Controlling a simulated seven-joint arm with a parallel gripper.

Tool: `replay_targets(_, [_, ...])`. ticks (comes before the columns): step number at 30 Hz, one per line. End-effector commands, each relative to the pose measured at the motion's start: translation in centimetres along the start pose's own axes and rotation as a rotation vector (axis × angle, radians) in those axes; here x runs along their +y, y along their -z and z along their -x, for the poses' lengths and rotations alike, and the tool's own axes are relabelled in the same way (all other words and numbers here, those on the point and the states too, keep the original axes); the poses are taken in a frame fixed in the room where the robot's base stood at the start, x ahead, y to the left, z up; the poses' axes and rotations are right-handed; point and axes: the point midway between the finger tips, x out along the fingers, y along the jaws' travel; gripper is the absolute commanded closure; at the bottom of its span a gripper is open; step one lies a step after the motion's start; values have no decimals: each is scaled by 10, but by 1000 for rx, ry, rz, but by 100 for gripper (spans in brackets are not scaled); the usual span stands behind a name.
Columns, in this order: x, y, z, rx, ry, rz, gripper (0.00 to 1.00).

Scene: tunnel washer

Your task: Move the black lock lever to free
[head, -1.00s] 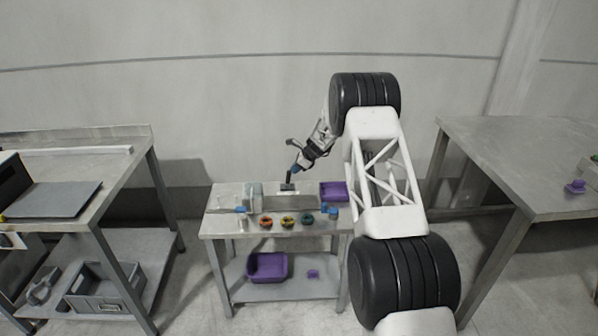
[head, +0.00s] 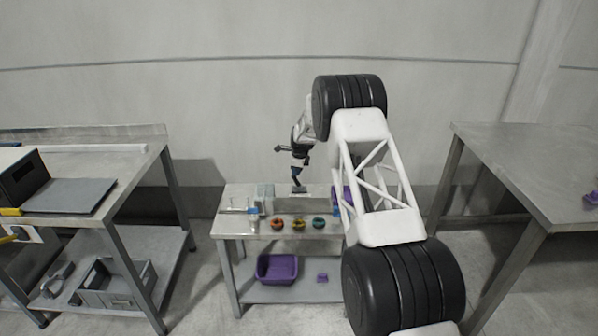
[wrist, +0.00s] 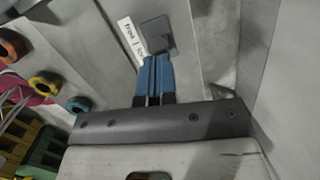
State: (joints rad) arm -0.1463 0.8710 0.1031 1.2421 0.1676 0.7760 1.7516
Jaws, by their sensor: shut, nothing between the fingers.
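The lock lever (wrist: 158,33) shows in the wrist view as a dark grey, square-ended piece on a metal plate, just beyond my fingertips. A white label (wrist: 131,39) beside it reads "free" and the start of another word, partly hidden. My gripper (wrist: 154,62) has blue fingers closed together with nothing between them. The fingertips are at the lever's near edge; I cannot tell whether they touch it. In the head view my gripper (head: 295,173) points down over the back of the small middle table, right above the small dark lever (head: 299,188).
The middle table (head: 232,228) carries red, yellow and teal rings (head: 298,224) along its front and a purple tray (head: 341,195) at right, partly behind my arm. A purple bin (head: 277,268) sits on its lower shelf. Benches stand left (head: 95,188) and right (head: 520,160).

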Motion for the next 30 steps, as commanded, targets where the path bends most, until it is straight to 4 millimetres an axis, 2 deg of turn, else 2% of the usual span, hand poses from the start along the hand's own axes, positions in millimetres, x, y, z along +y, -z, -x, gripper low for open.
replay_targets(15, [2,-10,-4,-2,-2,-2,100])
replay_targets(30, [2,-11,-4,-3,-1,-2,100])
